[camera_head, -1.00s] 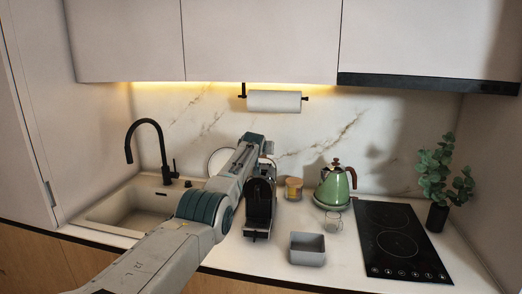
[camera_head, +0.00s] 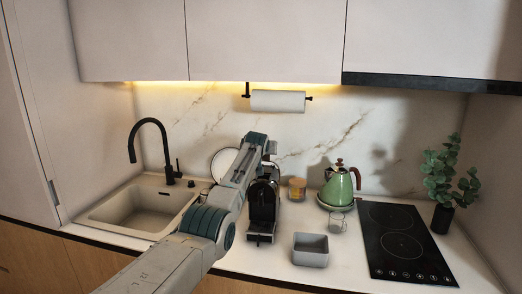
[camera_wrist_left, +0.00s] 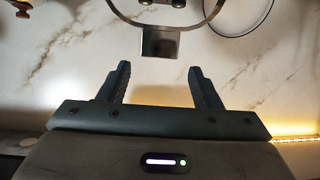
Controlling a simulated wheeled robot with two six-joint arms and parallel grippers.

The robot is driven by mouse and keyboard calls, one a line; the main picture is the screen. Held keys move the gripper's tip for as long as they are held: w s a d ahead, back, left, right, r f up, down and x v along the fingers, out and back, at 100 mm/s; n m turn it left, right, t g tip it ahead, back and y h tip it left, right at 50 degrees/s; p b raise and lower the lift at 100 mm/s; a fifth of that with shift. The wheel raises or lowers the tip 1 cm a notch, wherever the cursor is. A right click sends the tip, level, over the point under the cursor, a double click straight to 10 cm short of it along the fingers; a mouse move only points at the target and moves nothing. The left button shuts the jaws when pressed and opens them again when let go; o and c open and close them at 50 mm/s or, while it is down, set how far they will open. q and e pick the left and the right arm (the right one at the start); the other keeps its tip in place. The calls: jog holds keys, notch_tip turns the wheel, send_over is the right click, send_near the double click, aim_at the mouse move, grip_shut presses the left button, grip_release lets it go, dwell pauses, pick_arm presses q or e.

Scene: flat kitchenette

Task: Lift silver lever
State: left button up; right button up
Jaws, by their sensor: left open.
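The silver lever (camera_wrist_left: 162,43) shows at the top of the left wrist view as a curved metal loop with a flat square tab. The tab lies just beyond my left gripper (camera_wrist_left: 159,73), roughly centred between its fingertips and apart from them. The gripper is open with nothing between its fingers. In the head view my left arm reaches across to the top of the black coffee machine (camera_head: 263,206), which stands on the counter. The arm partly hides the machine, and the lever is hard to make out there. My right gripper is not in view.
A grey square container (camera_head: 310,250) stands right of the machine. Behind it are a glass (camera_head: 338,223), a lidded jar (camera_head: 297,189) and a green kettle (camera_head: 337,188). The sink (camera_head: 137,211) is left, the black hob (camera_head: 402,243) right. A paper roll (camera_head: 277,101) hangs above.

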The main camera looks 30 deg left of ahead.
pick_arm(q)
jog(key=b+v, duration=0.3)
jog(key=v, duration=0.6)
jog(key=shift+b, duration=0.35)
jog(key=shift+f, duration=0.1)
